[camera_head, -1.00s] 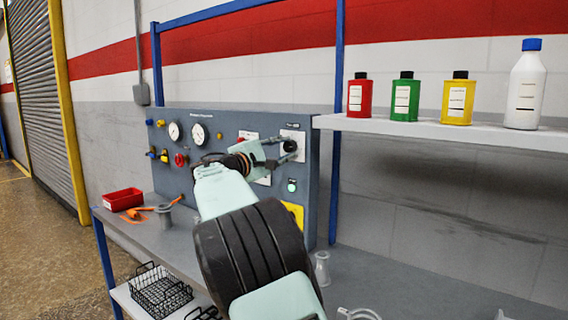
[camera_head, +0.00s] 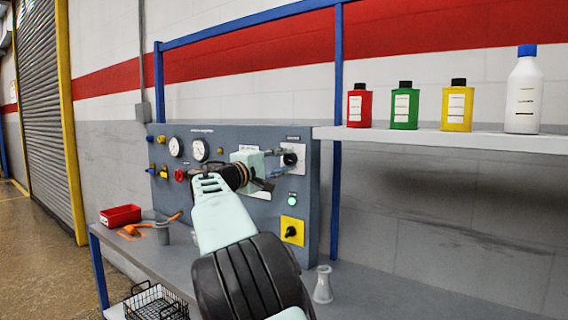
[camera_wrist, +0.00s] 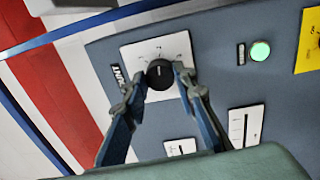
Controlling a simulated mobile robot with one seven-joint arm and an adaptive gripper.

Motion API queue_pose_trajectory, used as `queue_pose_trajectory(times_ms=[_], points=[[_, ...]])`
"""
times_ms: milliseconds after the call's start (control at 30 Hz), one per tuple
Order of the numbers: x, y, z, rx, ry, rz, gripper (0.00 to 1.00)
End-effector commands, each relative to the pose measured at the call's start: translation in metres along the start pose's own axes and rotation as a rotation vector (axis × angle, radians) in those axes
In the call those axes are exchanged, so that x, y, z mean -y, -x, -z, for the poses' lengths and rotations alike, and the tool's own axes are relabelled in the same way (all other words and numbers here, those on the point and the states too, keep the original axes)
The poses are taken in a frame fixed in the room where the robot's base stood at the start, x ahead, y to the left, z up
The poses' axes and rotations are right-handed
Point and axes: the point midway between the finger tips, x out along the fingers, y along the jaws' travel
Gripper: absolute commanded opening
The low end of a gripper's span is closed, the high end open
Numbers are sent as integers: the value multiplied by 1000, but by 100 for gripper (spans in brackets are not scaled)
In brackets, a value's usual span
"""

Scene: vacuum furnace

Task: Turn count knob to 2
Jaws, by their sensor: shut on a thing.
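The count knob (camera_wrist: 160,74) is round and black with a pale pointer mark. It sits on a white dial plate (camera_wrist: 138,53) in the wrist view. The pointer aims toward the top of that picture; the small marks around it are too blurred to read. My gripper (camera_wrist: 162,82) has one finger on each side of the knob and is shut on it. In the head view, the knob (camera_head: 289,159) is at the panel's upper right, and my gripper (camera_head: 282,162) reaches it from the left. The label beside the plate is partly hidden.
The grey panel (camera_head: 305,215) also carries a lit green button (camera_head: 292,200), a yellow switch plate (camera_head: 292,230), gauges (camera_head: 200,150) and a red knob (camera_head: 180,175). A shelf (camera_head: 440,140) with bottles juts out to the right.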

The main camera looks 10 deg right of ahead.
Motion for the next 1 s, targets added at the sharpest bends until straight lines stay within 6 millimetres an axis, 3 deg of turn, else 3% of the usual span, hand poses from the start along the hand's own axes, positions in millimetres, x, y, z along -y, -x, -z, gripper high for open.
queue_pose_trajectory(times_ms=[133,167,300,667,833,1000], points=[[1,0,0,0,1,1,1],[1,0,0,0,1,1,27],[1,0,0,0,2,1,42],[0,4,0,-1,2,1,43],[0,27,1,-4,1,1,43],[0,64,1,-5,1,2,43]])
